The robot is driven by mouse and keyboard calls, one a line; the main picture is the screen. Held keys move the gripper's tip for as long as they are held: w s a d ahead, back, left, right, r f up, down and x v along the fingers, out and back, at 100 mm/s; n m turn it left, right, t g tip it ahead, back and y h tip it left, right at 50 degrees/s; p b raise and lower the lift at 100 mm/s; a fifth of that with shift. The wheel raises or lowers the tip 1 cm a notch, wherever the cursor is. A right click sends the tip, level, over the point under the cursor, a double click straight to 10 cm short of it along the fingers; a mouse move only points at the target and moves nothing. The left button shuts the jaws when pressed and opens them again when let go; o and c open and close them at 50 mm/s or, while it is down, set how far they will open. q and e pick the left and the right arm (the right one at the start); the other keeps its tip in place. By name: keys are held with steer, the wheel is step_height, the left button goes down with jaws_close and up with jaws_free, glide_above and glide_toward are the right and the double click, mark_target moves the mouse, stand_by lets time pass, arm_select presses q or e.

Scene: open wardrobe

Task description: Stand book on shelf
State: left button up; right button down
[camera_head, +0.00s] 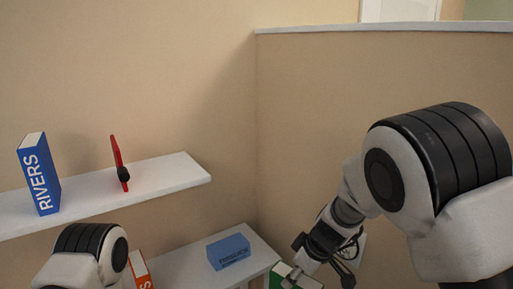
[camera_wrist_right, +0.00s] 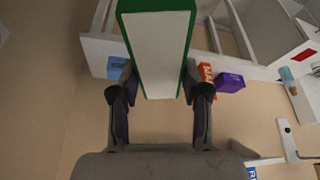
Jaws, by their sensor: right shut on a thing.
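My right gripper (camera_head: 316,266) is low at the right of the head view, beside the end of the lower shelf (camera_head: 258,244). It is shut on a green book (camera_head: 278,274) with white page edges, cut off by the bottom of the picture. In the right wrist view the green book (camera_wrist_right: 155,45) sits between both fingers of the gripper (camera_wrist_right: 160,85), its page side facing the camera. A blue book marked RIVERS (camera_head: 38,175) stands upright on the upper shelf (camera_head: 160,178). Only part of my left arm shows at lower left; its gripper is out of view.
A red object with a black round part (camera_head: 119,165) stands on the upper shelf. A blue block-like book (camera_head: 229,252) lies on the lower shelf. An orange book (camera_head: 139,268) is left of it, partly hidden by my left arm. A side wall (camera_head: 300,130) rises at right.

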steer(key=s+d+f+m+t+h, duration=0.1)
steer(key=s+d+f+m+h, duration=0.2)
steer(key=d+m, duration=0.7)
steer(key=shift+s+d+f+t, duration=0.25)
steer(key=shift+s+f+t, duration=0.1)
steer(key=shift+f, duration=0.35)
